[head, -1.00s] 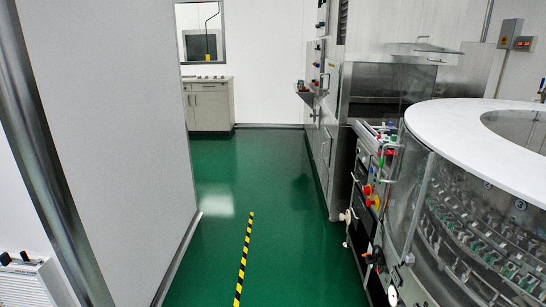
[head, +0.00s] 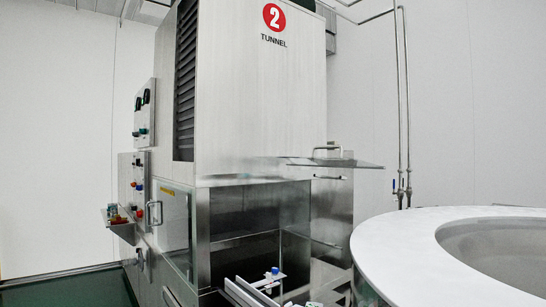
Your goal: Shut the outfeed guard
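A clear flap with a metal handle (head: 335,160) sticks out roughly level from the front of the steel tunnel machine (head: 255,100), above its opening. It looks like the outfeed guard, raised and open. The dark opening (head: 245,220) below it is uncovered, with white rails and small blue-and-white parts (head: 272,280) at its bottom. Neither of my grippers is in view.
A large round white-topped washer (head: 410,235) fills the lower right. A clear side panel with a handle (head: 172,225) and control boxes (head: 143,115) are on the tunnel's left side. Green floor (head: 70,290) shows at lower left.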

